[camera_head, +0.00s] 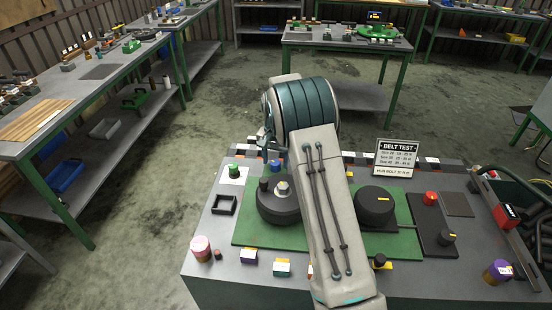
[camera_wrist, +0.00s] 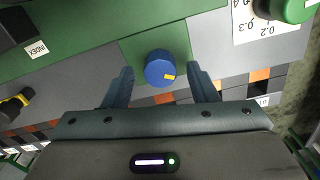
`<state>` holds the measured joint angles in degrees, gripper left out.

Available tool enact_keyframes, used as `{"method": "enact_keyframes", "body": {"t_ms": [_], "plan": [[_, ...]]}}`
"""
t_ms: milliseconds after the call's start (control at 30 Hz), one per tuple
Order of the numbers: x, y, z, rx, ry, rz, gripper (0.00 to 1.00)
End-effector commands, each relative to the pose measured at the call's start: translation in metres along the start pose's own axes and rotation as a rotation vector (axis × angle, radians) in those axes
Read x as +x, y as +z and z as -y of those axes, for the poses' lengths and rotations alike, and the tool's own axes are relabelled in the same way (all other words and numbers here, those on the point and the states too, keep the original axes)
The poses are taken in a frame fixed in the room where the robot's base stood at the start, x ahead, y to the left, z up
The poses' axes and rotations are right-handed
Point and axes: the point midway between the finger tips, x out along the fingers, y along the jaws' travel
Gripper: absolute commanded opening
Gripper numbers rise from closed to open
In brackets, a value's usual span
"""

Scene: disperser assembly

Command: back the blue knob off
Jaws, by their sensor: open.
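The blue knob (camera_wrist: 160,72) is a round cap with a yellow mark on its top. It sits on a green plate (camera_wrist: 133,48) in the wrist view. In the head view the knob (camera_head: 276,165) shows small beside my arm, at the back edge of the bench. My gripper (camera_wrist: 160,68) is open, with one dark finger on each side of the knob and a visible gap on both sides. Nothing is held. I cannot tell how far the fingertips are above the plate.
A green knob (camera_head: 234,169) stands on a white scale card left of the blue one. A dark round disc unit (camera_head: 278,204) is close in front. A BELT TEST sign (camera_head: 396,158) and a second black disc (camera_head: 375,203) stand to the right.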

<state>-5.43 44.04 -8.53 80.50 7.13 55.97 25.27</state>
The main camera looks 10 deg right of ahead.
Motion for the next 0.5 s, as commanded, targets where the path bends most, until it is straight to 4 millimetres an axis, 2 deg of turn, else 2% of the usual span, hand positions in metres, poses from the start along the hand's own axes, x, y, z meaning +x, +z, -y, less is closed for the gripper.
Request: {"method": "enact_keyframes", "body": {"t_ms": [67, 200, 233, 500], "plan": [[0.0, 0.0001, 0.0001, 0.0, 0.0, 0.0, 0.53], [-0.0002, 0.0001, 0.0001, 0.0, 0.0, 0.0, 0.14], [-0.0002, 0.0001, 0.0001, 0.0, 0.0, 0.0, 0.08], [0.0, 0.0, 0.0, -0.016, 0.0, 0.0, 0.08]]}}
